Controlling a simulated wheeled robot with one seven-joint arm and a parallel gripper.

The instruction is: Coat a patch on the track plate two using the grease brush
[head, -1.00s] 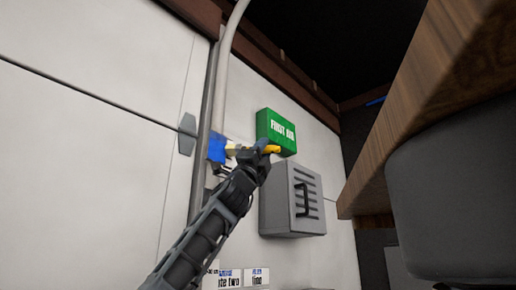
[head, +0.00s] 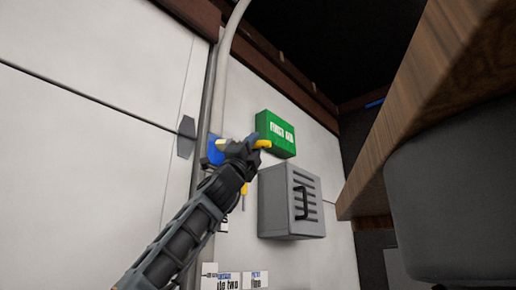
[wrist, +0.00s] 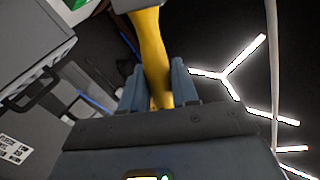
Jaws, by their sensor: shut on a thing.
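My gripper (head: 242,150) is raised against the wall in the head view, shut on the yellow handle of the grease brush (head: 262,143). In the wrist view the brush handle (wrist: 152,50) stands between the two fingers of my gripper (wrist: 157,88). A label reading partly "te two" (head: 228,281) sits low on the wall.
A green first aid box (head: 276,133) and a grey louvred box (head: 291,201) are close on the right. A pipe (head: 222,75) runs down the wall. A small yellow item (head: 244,190) shows below my gripper. A wooden top (head: 440,90) overhangs at right.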

